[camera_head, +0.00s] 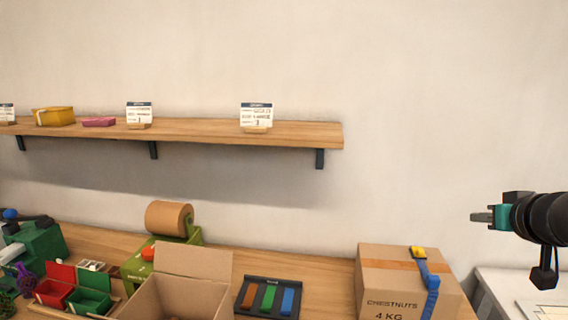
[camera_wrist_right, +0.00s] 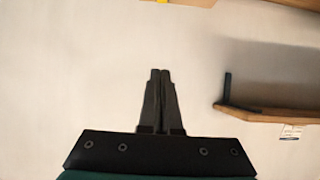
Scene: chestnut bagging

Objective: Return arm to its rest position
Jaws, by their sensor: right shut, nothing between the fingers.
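My right gripper (camera_head: 482,216) comes in from the right edge of the head view, in the air in front of the bare wall. It is above and to the right of the chestnut carton. Its fingers are shut with nothing between them, and the right wrist view shows the two dark fingertips (camera_wrist_right: 160,75) together. My left gripper is not in the head view.
An open box (camera_head: 185,262) stands left. A wall shelf (camera_head: 200,132) holds cards and small boxes. Air around the gripper is clear.

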